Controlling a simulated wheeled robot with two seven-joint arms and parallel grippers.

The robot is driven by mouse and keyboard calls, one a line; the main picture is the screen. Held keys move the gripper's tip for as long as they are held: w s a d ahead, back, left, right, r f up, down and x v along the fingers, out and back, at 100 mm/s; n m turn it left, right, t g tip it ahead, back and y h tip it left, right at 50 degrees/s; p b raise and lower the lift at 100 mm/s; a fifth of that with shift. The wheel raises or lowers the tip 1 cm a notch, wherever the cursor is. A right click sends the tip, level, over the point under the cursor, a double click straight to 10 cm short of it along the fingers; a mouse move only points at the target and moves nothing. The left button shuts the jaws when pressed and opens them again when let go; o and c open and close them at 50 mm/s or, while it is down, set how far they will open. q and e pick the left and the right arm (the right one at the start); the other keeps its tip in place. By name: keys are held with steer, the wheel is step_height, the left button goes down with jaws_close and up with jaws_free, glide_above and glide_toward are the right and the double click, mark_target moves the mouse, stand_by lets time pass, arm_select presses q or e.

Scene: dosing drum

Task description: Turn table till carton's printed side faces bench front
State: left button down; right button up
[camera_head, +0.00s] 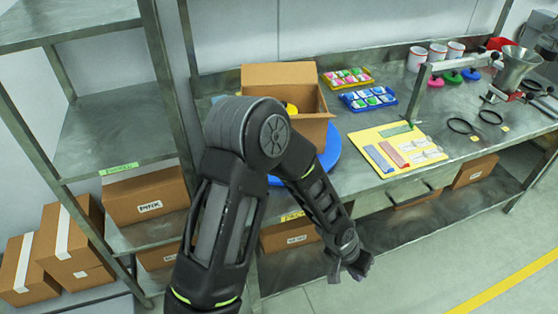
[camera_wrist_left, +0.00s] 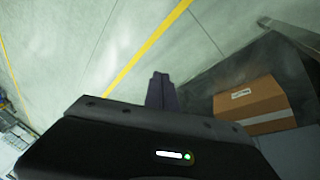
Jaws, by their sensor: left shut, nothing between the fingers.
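An open brown carton (camera_head: 318,128) stands on a round blue turntable (camera_head: 330,158) at the left part of the bench. My left arm covers its front and much of the turntable; I see no print on the parts that show. Something yellow lies inside it. My left gripper (camera_head: 350,270) hangs past the bench's front edge, lower than the top and apart from the carton and turntable. Its fingers are shut and empty; they also show in the left wrist view (camera_wrist_left: 162,92), above the floor. My right gripper is not in view.
The metal bench (camera_head: 360,121) holds a yellow board (camera_head: 431,161) with flat packs, a yellow tray (camera_head: 347,79), a blue tray (camera_head: 368,98), white cups and a funnel stand (camera_head: 518,68). A shelf rack (camera_head: 100,120) stands left. Boxes sit under the bench. Floor in front is clear.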

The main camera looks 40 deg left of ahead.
arm_select(q)
steer(key=w+a+r+y, duration=0.4)
steer(key=w+a+r, duration=0.5)
steer(key=r, duration=0.4)
steer(key=s+a+r+n+g+y, duration=0.1)
steer(key=a+r+n+y, duration=0.5)
steer(key=a+r, duration=0.9)
steer(key=shift+s+n+b, duration=0.25)
steer(key=shift+n+b, duration=0.15)
steer(key=shift+n, duration=0.3)
steer(key=shift+a, duration=0.15)
